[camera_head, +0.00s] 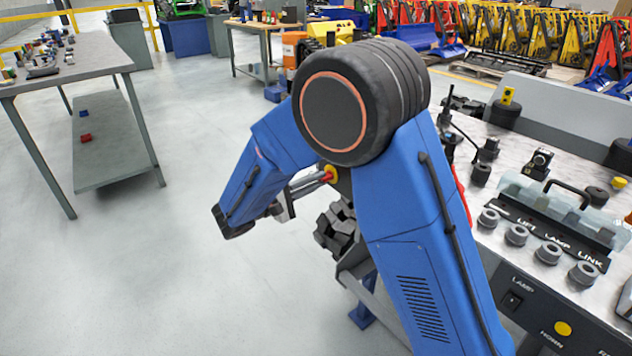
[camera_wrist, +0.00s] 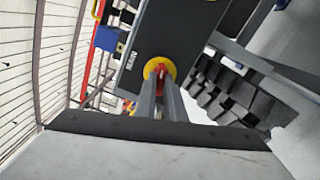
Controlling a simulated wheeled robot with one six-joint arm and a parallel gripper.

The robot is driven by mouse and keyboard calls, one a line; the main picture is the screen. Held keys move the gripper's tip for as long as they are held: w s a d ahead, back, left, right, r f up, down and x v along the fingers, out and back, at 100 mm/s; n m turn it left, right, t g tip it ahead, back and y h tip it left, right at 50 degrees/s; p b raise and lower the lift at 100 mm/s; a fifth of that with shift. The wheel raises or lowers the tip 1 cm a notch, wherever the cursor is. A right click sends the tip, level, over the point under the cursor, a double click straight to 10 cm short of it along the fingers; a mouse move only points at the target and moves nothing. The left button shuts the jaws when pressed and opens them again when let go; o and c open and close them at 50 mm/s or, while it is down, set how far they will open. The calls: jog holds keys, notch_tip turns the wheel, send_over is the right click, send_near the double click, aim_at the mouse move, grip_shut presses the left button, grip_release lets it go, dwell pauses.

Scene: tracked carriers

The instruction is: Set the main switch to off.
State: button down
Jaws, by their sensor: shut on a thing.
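The main switch (camera_wrist: 161,65) is a red handle on a round yellow plate, on a dark panel (camera_wrist: 190,35) in the wrist view. A small white label stands on the panel to its left. In the head view the switch (camera_head: 330,173) shows as a bit of yellow and red beside my blue arm, partly hidden by it. My gripper (camera_wrist: 161,82) reaches the switch with its two grey fingers shut on the red handle. The fingers also show in the head view (camera_head: 322,178). The fingers cover much of the handle, so I cannot tell its exact turn.
A black chunky track (camera_wrist: 235,95) lies right of the switch, and shows below my arm in the head view (camera_head: 340,228). A bench (camera_head: 480,200) with knobs and a control panel stands at right. A grey table (camera_head: 85,62) stands at left. The floor between is clear.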

jog(key=shift+n, duration=7.1)
jog(key=shift+f, duration=0.1)
jog(key=c, duration=1.8)
grip_release()
jog(key=shift+c, duration=0.2)
jog(key=v, duration=1.7)
jog(key=shift+s+a, duration=0.2)
